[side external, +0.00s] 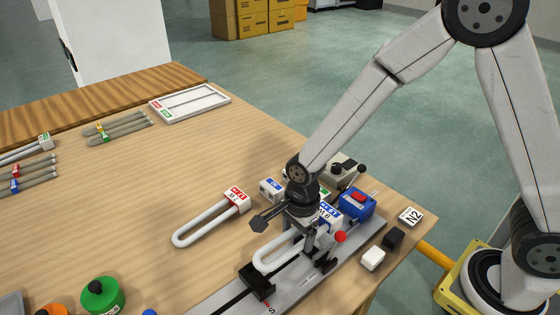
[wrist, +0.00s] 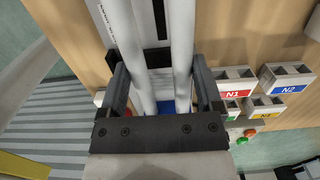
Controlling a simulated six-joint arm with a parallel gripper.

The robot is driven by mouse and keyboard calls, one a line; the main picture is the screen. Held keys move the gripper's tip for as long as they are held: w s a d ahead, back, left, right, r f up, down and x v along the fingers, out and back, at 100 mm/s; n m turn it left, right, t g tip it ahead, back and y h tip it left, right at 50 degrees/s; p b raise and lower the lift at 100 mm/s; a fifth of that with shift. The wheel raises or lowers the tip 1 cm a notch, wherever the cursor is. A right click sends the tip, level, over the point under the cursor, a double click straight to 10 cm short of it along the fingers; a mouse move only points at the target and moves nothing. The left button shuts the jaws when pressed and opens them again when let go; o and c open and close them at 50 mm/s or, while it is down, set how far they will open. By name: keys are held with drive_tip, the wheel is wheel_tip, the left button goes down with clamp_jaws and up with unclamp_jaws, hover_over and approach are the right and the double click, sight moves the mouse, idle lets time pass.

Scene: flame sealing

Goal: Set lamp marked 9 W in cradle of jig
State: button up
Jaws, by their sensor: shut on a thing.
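A U-shaped white lamp (side external: 277,258) with a blue-marked white base is between the jaws of my gripper (side external: 312,238), over the grey rail of the jig (side external: 215,300). In the wrist view its two white tubes (wrist: 148,50) run between the fingers of my gripper (wrist: 160,82). The lamp lies roughly along the rail, near a black block (side external: 257,281). I cannot tell whether it rests in the cradle or hangs just above it. Another U-shaped lamp (side external: 208,222) with a red-marked base lies on the table to the left.
A blue box with a red button (side external: 357,204) and a red knob (side external: 340,237) stand at the jig. Labelled sockets N1 (wrist: 233,88) and N2 (wrist: 287,78) sit beside it. A white tray (side external: 190,103) is farther back. Table space left of the red-marked lamp is clear.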

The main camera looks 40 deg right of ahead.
sight(295, 257)
drive_tip(key=shift+f, duration=2.45)
drive_tip(key=shift+s, duration=0.1)
drive_tip(key=o, duration=1.2)
drive_tip(key=shift+c, duration=0.2)
drive_tip(key=shift+r, duration=0.15)
wheel_tip(295, 257, up, 7)
drive_tip(key=shift+d+r, duration=0.2)
drive_tip(key=shift+d, duration=0.05)
drive_tip(key=shift+d, duration=0.1)
